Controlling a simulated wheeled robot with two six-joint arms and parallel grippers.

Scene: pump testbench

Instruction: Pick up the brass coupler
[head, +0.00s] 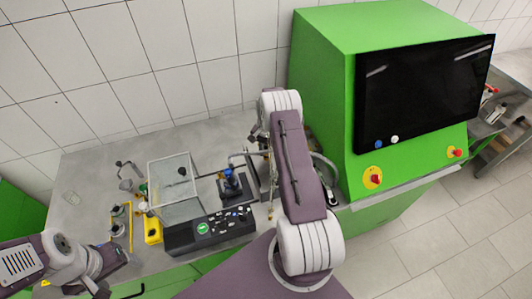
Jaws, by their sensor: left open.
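My left gripper (117,273) is at the lower left, over the front left part of the bench, with its dark jaws open. I see nothing held between them. A tiny brass-coloured piece (270,213) shows at the right side of the bench, close to my right arm. It is too small to tell whether it is the brass coupler. My left gripper is well to the left of it. My right arm crosses the middle of the view and hides part of the bench.
A clear-walled box (174,187) stands mid-bench, with a yellow holder (152,230) and a black control panel (208,231) in front. A dark pump with a blue top (229,172) stands right of it. A green cabinet with a black screen (425,92) rises at the right.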

